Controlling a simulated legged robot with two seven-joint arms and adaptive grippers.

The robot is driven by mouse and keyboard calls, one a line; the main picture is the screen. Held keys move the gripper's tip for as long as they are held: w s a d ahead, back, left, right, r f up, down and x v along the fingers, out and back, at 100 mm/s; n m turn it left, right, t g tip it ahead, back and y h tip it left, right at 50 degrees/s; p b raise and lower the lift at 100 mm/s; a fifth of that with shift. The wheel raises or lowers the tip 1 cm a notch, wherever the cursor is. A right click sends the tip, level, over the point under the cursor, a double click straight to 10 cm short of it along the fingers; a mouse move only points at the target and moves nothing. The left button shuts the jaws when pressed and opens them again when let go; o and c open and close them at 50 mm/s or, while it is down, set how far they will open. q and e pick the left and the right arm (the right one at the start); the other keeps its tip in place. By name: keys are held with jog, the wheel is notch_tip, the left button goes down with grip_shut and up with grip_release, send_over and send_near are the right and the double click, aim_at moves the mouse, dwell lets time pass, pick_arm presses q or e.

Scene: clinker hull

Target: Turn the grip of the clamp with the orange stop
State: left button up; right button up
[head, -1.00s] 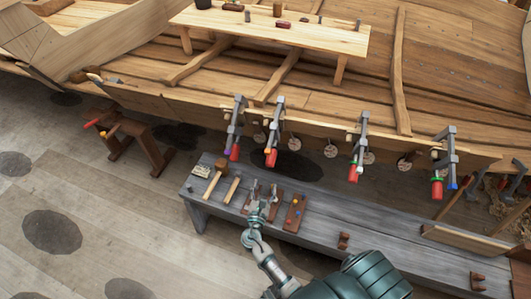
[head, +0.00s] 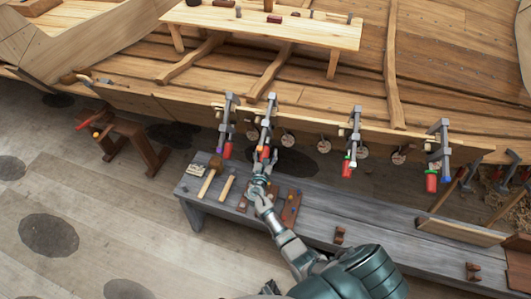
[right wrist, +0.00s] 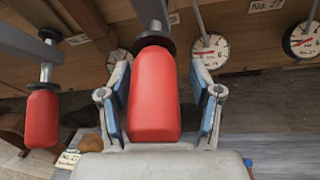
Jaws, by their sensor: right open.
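The clamp with the orange stop (head: 268,122) is the second from the left on the hull's plank edge. Its red grip (head: 264,153) hangs down, partly covered by my right gripper (head: 261,167). In the right wrist view the red grip (right wrist: 154,95) fills the middle, hanging from a dark collar. My open right gripper (right wrist: 158,105) has one blue-padded finger on each side of it. Narrow gaps seem to show beside the grip; contact is hard to judge. The orange stop is not clear in the wrist view. My left gripper is not in view.
A clamp with a purple stop (head: 230,118) stands close on the left; its red grip (right wrist: 42,115) shows in the wrist view. Two more clamps (head: 353,140) (head: 445,150) hang to the right. Below is a grey bench (head: 380,232) with mallets. Round dials (right wrist: 209,52) hang behind.

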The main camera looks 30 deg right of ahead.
jog(key=shift+c, duration=0.7)
jog(key=shift+a, duration=0.1)
jog(key=c, duration=0.4)
jog(key=shift+a, duration=0.3)
jog(key=c, duration=0.6)
jog(key=shift+c, duration=0.2)
